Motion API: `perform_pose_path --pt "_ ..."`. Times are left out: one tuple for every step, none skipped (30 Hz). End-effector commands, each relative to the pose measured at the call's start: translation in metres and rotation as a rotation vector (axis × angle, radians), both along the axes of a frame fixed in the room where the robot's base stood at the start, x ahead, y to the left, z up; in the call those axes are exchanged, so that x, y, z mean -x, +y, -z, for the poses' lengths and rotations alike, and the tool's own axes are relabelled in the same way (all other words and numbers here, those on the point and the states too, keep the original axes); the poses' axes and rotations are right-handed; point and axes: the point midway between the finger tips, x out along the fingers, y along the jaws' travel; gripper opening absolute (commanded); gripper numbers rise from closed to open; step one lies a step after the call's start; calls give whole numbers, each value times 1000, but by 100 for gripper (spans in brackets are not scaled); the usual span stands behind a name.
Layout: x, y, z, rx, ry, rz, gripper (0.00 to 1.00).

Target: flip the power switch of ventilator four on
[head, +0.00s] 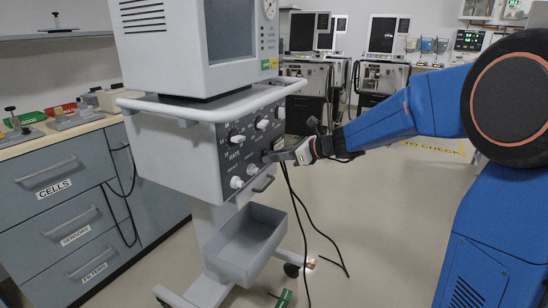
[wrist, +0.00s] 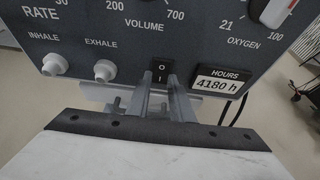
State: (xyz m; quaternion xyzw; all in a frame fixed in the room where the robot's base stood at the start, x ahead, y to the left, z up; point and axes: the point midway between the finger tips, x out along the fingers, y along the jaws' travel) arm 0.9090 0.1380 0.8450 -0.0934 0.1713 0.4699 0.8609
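A ventilator (head: 175,150) stands close in front of me; no number is readable on it. Its dark control panel (head: 240,150) has several knobs. In the wrist view a small black rocker switch (wrist: 160,71), marked O above and I below, sits low on the panel, left of the HOURS display (wrist: 220,82) reading 4180 h. I cannot tell which side of the switch is pressed in. My gripper (head: 276,156) is at the panel's lower right. In the wrist view its fingertips (wrist: 160,82) are slightly apart and empty, just below the switch; contact is unclear.
INHALE and EXHALE ports (wrist: 80,68) stick out left of the switch. A grey bin (head: 245,245) hangs below the panel, with black cables (head: 297,215) beside it. A drawer counter (head: 65,200) stands left. Other ventilators (head: 385,75) stand behind; floor to the right is clear.

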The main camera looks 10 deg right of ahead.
Motion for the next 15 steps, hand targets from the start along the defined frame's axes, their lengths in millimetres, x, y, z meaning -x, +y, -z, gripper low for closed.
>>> perform_pose_path --pt "0 0 0 0 0 0 0" --pt "0 0 0 -2 -1 0 0" --pt "0 0 1 -6 -2 -1 0" --pt "1 0 1 -11 -5 -2 0" --pt "1 0 2 -18 -7 -3 0" --pt "1 1 3 -31 -14 -4 0" --pt "1 1 4 -43 -20 -5 0" --pt "1 1 4 -54 -28 -5 0" --pt "2 1 5 -73 -39 -6 0" --pt "2 1 6 -87 -47 -5 0" --pt "1 1 6 -102 -56 -3 0" --pt "1 1 7 -121 -69 -5 0" --pt "1 1 8 -134 -78 -5 0" --pt "1 1 9 -149 -87 -5 0" --pt "1 1 9 -166 -97 -4 0"
